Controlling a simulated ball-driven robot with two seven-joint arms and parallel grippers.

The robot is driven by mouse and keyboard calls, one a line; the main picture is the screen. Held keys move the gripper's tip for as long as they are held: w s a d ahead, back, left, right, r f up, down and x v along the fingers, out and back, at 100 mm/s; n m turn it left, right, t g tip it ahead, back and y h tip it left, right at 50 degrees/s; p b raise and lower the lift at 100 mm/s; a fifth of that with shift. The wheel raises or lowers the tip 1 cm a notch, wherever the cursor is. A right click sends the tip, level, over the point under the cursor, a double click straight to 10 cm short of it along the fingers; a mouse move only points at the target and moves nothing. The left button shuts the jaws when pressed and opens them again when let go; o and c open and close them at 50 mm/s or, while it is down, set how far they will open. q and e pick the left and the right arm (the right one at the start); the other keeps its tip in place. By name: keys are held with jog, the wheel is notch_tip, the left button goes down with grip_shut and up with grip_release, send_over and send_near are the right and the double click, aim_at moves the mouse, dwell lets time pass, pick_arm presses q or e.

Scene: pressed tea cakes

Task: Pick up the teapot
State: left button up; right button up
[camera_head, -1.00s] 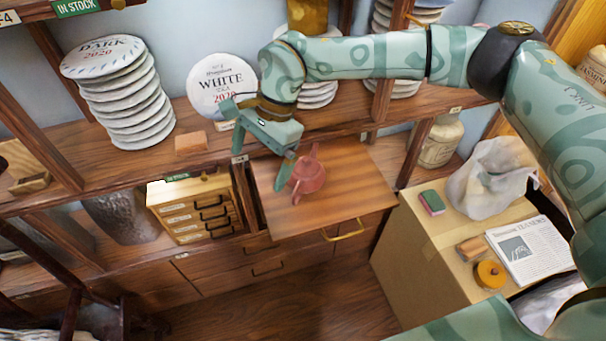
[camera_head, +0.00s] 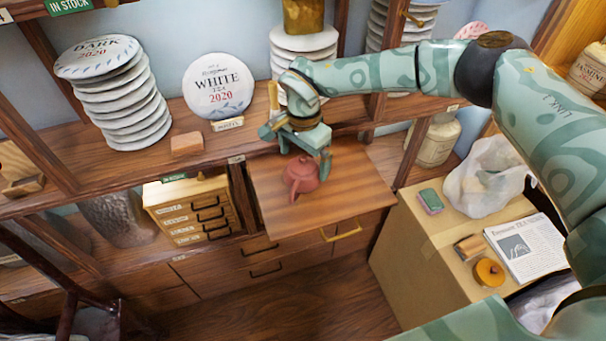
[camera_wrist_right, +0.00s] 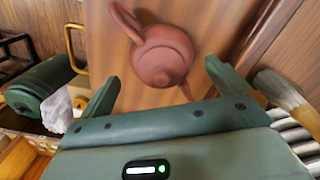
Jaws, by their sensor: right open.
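A small reddish-brown teapot (camera_head: 299,177) stands upright on the wooden pull-out board (camera_head: 350,200) of the shelf unit. My right gripper (camera_head: 305,156) is open above and behind it, one finger at its upper left and one at its right. In the right wrist view the teapot (camera_wrist_right: 162,58) lies ahead of the gap between the two spread fingers (camera_wrist_right: 160,86), its looped handle at upper left. My left gripper is not in view.
A stack of pressed tea cakes (camera_head: 118,100) and a WHITE tea cake (camera_head: 217,86) stand on the shelf behind. A small drawer box (camera_head: 190,210) is left of the board. A cardboard box (camera_head: 420,245) with newspaper (camera_head: 525,248) is at right. The board's right side is clear.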

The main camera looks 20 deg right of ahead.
notch_tip(320, 180, down, 4)
jog(key=shift+w+r, duration=0.1)
jog(key=c, duration=1.3)
jog(key=shift+r, duration=0.55)
jog(key=s+r, duration=0.1)
jog(key=r, duration=0.1)
jog(key=s+r+p, duration=0.1)
jog(key=r, duration=0.1)
jog(key=s+a+r, duration=0.1)
jog(key=r, duration=0.2)
jog(key=shift+s+a, duration=0.1)
jog(key=shift+s, duration=0.25)
jog(key=s+a+r, duration=0.1)
jog(key=s, duration=0.2)
jog(key=s+a+r, duration=0.1)
jog(key=s+r, duration=0.1)
jog(key=s, duration=0.1)
jog(key=s+r, duration=0.2)
jog(key=s, duration=0.1)
jog(key=shift+s+a, duration=0.4)
jog(key=shift+f, duration=0.1)
